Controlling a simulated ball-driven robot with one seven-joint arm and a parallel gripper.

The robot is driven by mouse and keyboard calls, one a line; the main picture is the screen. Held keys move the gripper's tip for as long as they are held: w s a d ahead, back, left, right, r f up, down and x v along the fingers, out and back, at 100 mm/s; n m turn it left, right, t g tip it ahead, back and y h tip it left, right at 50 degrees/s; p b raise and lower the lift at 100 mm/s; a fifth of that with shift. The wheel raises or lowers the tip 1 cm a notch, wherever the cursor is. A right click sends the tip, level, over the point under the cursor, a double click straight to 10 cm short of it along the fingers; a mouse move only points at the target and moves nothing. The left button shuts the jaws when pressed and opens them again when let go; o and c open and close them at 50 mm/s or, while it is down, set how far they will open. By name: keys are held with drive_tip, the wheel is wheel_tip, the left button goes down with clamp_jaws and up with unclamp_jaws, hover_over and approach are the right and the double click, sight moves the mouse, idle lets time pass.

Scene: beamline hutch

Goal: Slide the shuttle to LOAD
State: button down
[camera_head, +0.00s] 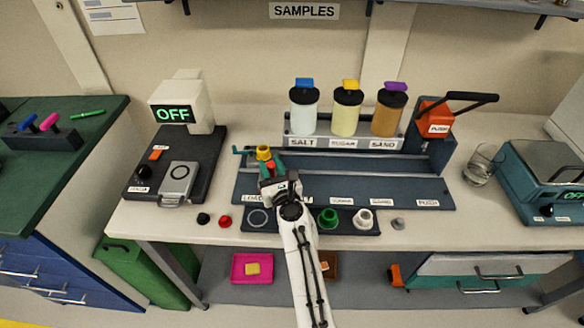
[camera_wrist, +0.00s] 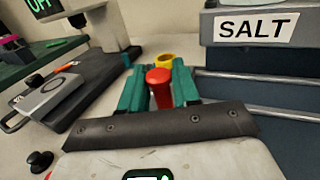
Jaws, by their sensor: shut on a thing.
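My gripper (camera_head: 270,171) is at the left end of the slide track (camera_head: 345,188), above the partly covered LOAD label (camera_head: 250,197). In the wrist view its two teal fingers (camera_wrist: 159,88) are shut on the shuttle's red knob (camera_wrist: 158,77). The red knob also shows in the head view (camera_head: 270,164). A yellow cup (camera_head: 263,152) stands just behind the knob; it also shows in the wrist view (camera_wrist: 165,59). The shuttle's body is mostly hidden by my gripper.
Salt (camera_head: 303,112), sugar (camera_head: 346,113) and sand (camera_head: 388,115) jars stand behind the track. An orange PUSH lever unit (camera_head: 436,117) is at its right end. A device reading OFF (camera_head: 172,115) stands left. A cup holder (camera_head: 345,230) lies in front.

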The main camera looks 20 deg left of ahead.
drive_tip(key=shift+s+a, duration=0.2)
drive_tip(key=shift+a, duration=0.3)
drive_tip(key=shift+s+a, duration=0.15)
drive_tip(key=shift+a, duration=0.3)
drive_tip(key=c, duration=1.3)
unclamp_jaws()
drive_tip(key=shift+o, duration=1)
drive_tip(key=shift+a, duration=0.2)
drive_tip(key=p+v, duration=0.5)
drive_tip(key=v, duration=0.6)
drive_tip(key=shift+w, duration=0.1)
